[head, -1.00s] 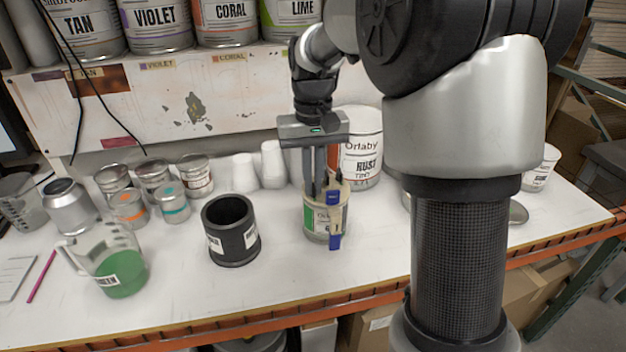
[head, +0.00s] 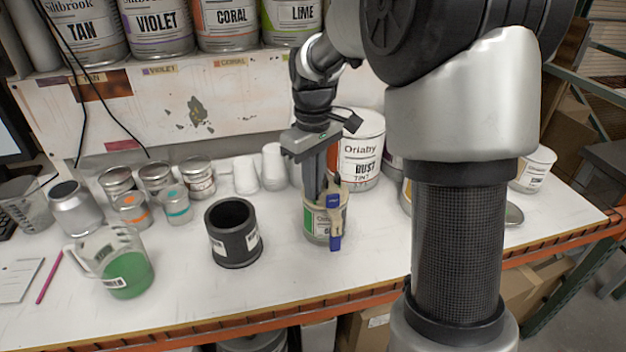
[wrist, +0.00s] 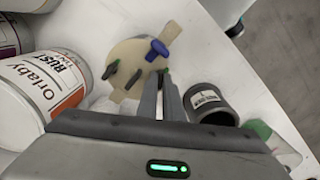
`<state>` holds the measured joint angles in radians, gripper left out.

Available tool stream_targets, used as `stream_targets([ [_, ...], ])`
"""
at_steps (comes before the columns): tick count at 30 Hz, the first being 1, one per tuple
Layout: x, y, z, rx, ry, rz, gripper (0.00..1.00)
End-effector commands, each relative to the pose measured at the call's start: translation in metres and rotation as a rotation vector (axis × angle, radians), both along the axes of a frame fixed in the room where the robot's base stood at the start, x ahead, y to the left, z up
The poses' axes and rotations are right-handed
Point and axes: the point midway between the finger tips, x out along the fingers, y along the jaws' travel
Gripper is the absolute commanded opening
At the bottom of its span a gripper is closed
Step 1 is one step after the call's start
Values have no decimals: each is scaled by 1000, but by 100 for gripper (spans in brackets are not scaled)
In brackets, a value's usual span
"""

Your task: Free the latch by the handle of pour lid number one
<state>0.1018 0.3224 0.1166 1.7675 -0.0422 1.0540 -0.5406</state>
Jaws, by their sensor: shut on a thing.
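A beige pour lid (wrist: 130,62) sits on a can with a green label (head: 313,222). The lid carries a blue part (wrist: 158,48) and dark upright pieces (wrist: 135,78), and a strip sticks out past its rim. In the head view a beige strap with blue ends (head: 335,240) hangs at the can's front right. My gripper (head: 321,197) points down over the lid. In the wrist view its fingers (wrist: 161,78) are close together at the lid's edge, on a small handle mostly hidden between the tips. I cannot read a number on the lid.
A large Orlaby rust tint can (head: 359,155) stands close behind and right of the lidded can. A black cup (head: 233,235) and a jug with green liquid (head: 126,272) are at left. Small tins and white cups line the back. The bench front is clear.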

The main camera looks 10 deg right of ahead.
Motion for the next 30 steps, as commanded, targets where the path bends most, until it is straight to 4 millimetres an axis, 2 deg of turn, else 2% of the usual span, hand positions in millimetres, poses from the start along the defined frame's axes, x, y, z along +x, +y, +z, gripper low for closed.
stream_targets([
  [18,0,0,2,0,0,570,0],
  [30,0,0,1,0,0,802,0],
])
